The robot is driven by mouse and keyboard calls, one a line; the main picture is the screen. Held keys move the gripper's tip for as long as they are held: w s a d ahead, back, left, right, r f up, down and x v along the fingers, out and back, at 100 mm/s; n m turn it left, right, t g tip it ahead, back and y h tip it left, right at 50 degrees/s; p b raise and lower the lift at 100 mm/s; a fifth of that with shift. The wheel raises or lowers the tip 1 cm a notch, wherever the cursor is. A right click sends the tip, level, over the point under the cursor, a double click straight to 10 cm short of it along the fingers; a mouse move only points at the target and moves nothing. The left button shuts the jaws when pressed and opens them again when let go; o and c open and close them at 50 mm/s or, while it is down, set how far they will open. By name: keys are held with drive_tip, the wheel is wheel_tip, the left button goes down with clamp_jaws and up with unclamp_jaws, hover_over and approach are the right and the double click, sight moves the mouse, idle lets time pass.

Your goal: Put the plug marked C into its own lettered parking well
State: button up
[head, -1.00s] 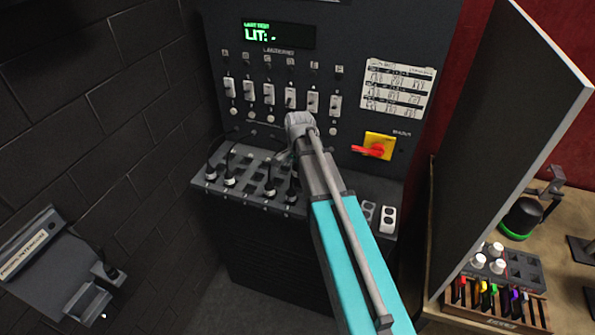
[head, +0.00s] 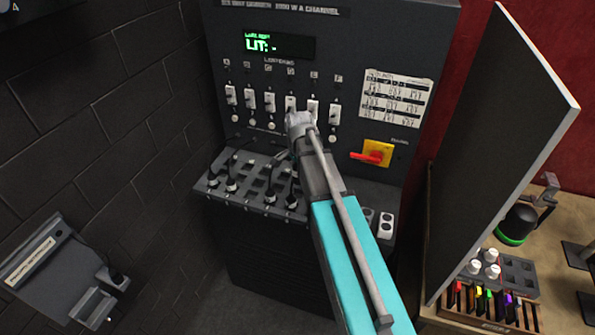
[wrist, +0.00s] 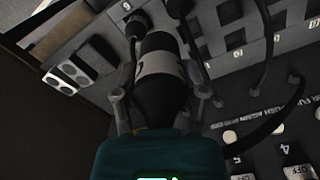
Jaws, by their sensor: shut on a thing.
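My gripper (wrist: 163,95) is shut on a black plug (wrist: 160,68) with a pale grey band, seen in the wrist view. The plug's mark is not readable, and a dark cable runs near it. In the head view my arm hides most of the held plug and the gripper, which are over the sloped shelf (head: 248,190) of the dark cabinet. Several black plugs with cables stand along the shelf's front, including one at its left end (head: 212,180) and another near my arm (head: 291,200). Square openings (wrist: 228,12) show in the wrist view; their letters are unclear.
Above the shelf are a row of white switches (head: 250,98), a green-lit display (head: 279,45) and a red-yellow rotary switch (head: 374,153). A white socket pair (head: 386,225) is at right. A dark panel (head: 500,150) stands right; a grey labelled box (head: 50,255) is at lower left.

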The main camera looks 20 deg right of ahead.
drive_tip(key=shift+r+p, duration=0.3)
drive_tip(key=shift+r, duration=0.15)
wheel_tip(320, 180, down, 8)
drive_tip(key=b, duration=0.8)
drive_tip(key=shift+a+r, duration=0.1)
idle(0.4)
